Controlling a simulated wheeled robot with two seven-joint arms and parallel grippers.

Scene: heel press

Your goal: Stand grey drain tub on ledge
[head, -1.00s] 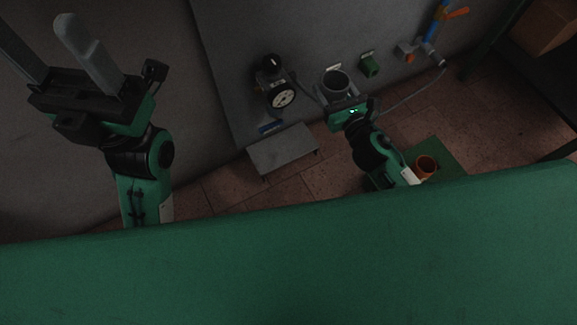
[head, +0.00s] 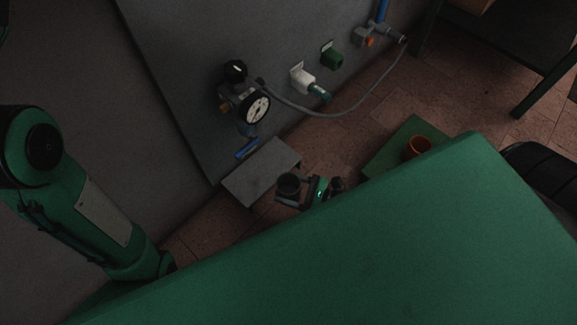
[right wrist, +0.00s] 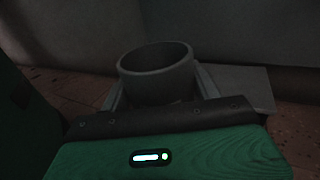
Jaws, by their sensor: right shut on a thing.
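The grey drain tub (head: 289,183) is a small open-topped cup, roughly upright in the head view. My right gripper (head: 287,198) is shut on it, with a finger on either side. The right wrist view shows the tub (right wrist: 157,72) between the fingers of the gripper (right wrist: 160,90), its rim clear and its bottom hidden. The ledge (head: 250,174) is a flat grey plate at the foot of the wall panel. The tub is at its right front edge in the head view; I cannot tell whether they touch. The ledge (right wrist: 245,85) shows behind the tub at right. My left gripper is out of view.
A round gauge (head: 256,107) with a blue-handled valve (head: 247,148) hangs above the ledge. A white-and-green outlet (head: 305,82), a green fitting (head: 332,56) and a grey hose (head: 350,108) are along the panel. An orange pot (head: 419,146) stands on a green mat (head: 390,150).

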